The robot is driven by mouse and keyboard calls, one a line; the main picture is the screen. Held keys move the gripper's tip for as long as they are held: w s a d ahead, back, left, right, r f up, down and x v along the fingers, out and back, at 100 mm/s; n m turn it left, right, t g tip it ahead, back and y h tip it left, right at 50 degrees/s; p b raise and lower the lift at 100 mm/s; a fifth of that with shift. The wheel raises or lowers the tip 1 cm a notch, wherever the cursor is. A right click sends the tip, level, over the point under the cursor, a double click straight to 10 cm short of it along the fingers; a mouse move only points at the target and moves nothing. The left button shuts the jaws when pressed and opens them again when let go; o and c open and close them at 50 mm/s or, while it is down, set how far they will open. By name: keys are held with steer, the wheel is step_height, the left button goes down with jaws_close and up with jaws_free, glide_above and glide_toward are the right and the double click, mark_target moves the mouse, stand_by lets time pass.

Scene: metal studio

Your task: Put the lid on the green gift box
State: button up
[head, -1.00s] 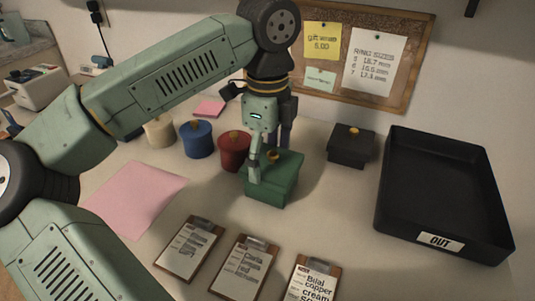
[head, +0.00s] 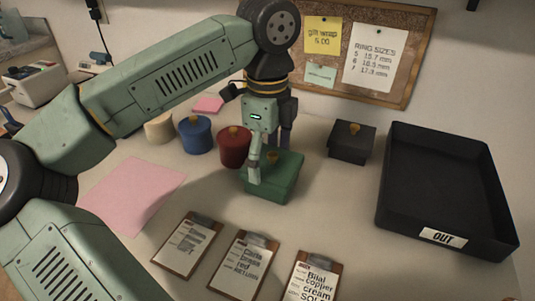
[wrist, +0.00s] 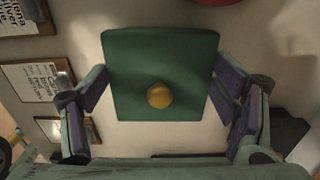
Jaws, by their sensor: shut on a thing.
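The green gift box (head: 264,190) stands on the table below my gripper. Its square green lid (head: 286,167) with a gold knob is over the box top; whether it is fully seated I cannot tell. In the wrist view the lid (wrist: 160,52) fills the middle, knob facing the camera. My gripper (head: 269,158) is shut on the lid, one finger at each of two opposite sides; the fingers also show in the wrist view (wrist: 160,108). The near finger hides part of the lid and box in the head view.
Red (head: 234,148), blue (head: 196,136) and cream (head: 159,128) lidded boxes stand left behind. A black box (head: 350,146) and a black OUT tray (head: 442,237) are right. Clipboards (head: 243,266) lie in front, a pink sheet (head: 131,194) left.

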steer(key=shift+f+b, duration=0.35)
steer(key=shift+f, duration=0.1)
stand_by(0.3)
steer(key=o, duration=0.9)
steer(key=shift+r, duration=0.15)
step_height(320, 180, up, 12)
steer(key=shift+f, duration=0.1)
steer(key=shift+s+f, duration=0.1)
